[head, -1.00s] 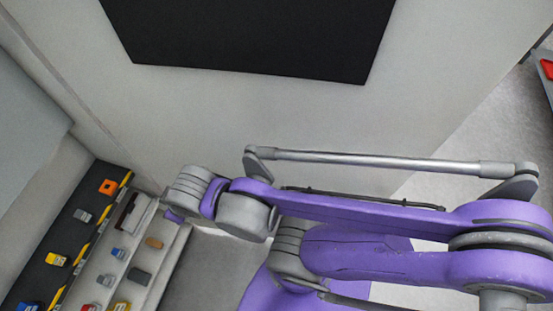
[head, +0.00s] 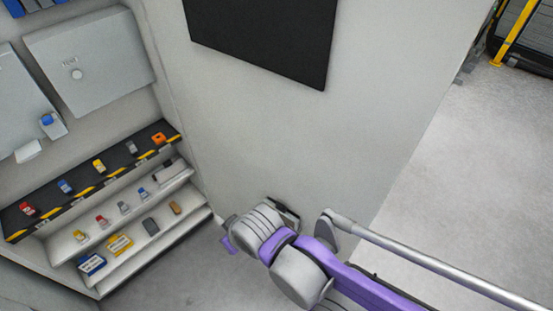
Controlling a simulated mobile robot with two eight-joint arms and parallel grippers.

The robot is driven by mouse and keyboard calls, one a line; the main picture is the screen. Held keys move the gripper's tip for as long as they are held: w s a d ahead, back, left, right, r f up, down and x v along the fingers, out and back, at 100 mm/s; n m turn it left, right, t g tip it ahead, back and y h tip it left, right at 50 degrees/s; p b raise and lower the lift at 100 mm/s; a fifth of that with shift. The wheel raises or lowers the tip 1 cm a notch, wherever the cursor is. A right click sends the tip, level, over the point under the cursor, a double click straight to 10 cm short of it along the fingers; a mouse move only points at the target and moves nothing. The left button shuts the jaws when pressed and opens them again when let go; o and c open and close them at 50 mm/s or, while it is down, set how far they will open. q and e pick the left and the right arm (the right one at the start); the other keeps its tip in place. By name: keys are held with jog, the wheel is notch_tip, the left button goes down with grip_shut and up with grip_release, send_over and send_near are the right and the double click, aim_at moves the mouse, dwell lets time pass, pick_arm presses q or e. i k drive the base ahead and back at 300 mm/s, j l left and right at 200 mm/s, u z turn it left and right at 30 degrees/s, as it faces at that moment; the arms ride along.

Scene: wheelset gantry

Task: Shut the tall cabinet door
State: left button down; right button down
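The tall cabinet door (head: 330,140) is a large light grey panel with a black rectangle (head: 262,38) on its upper part. It stands open, at an angle to the cabinet interior (head: 150,40) on the left, and meets it along a vertical edge. My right arm comes in from the lower right, purple and grey. Its wrist is in front of the lower part of the door. My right gripper (head: 230,242) is mostly hidden behind the wrist; I cannot tell its opening or whether it touches the door. My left gripper is out of view.
Inside the cabinet, stepped shelves (head: 125,215) hold several small coloured parts, with yellow-black edging. A grey box (head: 90,60) is on the back wall above. Open grey floor (head: 450,160) lies to the right of the door. A dark, yellow-posted structure (head: 520,40) stands at the far right.

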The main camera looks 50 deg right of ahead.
aim_at(310, 107)
jog(key=k+l+u, duration=0.1)
jog(key=k, duration=0.4)
jog(key=k+l, duration=0.25)
jog(key=k, duration=0.25)
jog(key=k+l, duration=0.15)
jog(key=l, duration=0.2)
jog(key=k+l+u, duration=0.15)
jog(key=l, duration=0.2)
jog(key=k+l, duration=0.15)
jog(key=l, duration=0.2)
jog(key=l+u, duration=0.15)
jog(key=l, duration=1.55)
